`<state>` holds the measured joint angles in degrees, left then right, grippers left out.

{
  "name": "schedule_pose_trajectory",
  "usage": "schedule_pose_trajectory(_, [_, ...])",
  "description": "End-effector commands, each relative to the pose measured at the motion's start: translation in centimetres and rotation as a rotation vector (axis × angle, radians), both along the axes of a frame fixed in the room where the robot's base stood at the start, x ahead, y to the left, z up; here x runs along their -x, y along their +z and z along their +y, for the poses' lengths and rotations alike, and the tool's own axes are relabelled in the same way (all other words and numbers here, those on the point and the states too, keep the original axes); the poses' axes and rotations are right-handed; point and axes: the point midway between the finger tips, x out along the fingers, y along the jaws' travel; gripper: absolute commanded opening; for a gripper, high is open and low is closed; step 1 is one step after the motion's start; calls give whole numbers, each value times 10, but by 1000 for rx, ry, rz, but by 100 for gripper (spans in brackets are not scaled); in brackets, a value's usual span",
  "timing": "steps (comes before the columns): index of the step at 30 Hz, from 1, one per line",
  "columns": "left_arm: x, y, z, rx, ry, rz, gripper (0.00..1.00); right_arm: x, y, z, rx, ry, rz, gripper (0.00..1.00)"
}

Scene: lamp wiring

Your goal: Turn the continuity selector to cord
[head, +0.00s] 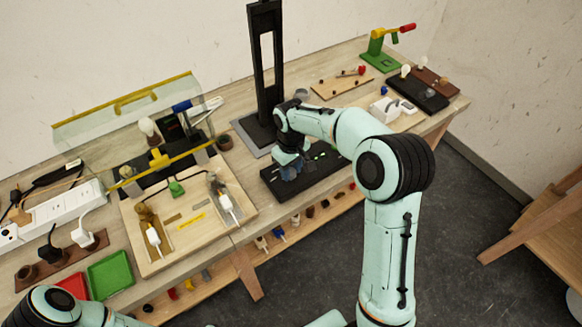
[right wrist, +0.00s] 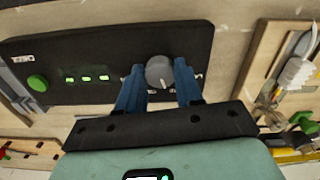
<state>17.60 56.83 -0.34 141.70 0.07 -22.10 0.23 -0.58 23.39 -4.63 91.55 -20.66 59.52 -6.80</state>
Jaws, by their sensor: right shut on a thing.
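The continuity selector is a round grey knob (right wrist: 159,72) with a pale pointer mark, on a black panel (right wrist: 100,55) in the right wrist view. My right gripper (right wrist: 160,78) has its two blue fingers on either side of the knob and is shut on it. In the head view the black panel (head: 318,172) lies flat on the bench, and my right gripper (head: 287,172) is over its left end, hiding the knob. The panel has several lit green lights (right wrist: 88,79) and a green button (right wrist: 37,83). My left gripper is outside both views; only part of my left arm shows at bottom left.
A wooden board with cords (head: 180,215) lies left of the panel, with a clear guard (head: 125,112) behind it. A tall black stand (head: 265,75) rises behind the panel. Red and green trays (head: 110,274) are at the front left. A lower shelf holds small parts.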

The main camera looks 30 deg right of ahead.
Motion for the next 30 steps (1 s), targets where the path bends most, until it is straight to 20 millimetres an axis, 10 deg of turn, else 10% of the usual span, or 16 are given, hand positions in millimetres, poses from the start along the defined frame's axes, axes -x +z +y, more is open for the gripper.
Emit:
schedule_pose_trajectory(20, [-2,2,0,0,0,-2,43,0,0,0,0,68,-1,5])
schedule_pose_trajectory(21, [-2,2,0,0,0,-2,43,0,0,0,0,68,-1,39])
schedule_pose_trajectory(23, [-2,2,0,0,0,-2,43,0,0,0,0,68,-1,58])
schedule_pose_trajectory(30, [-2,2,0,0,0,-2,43,0,0,0,0,67,-1,61])
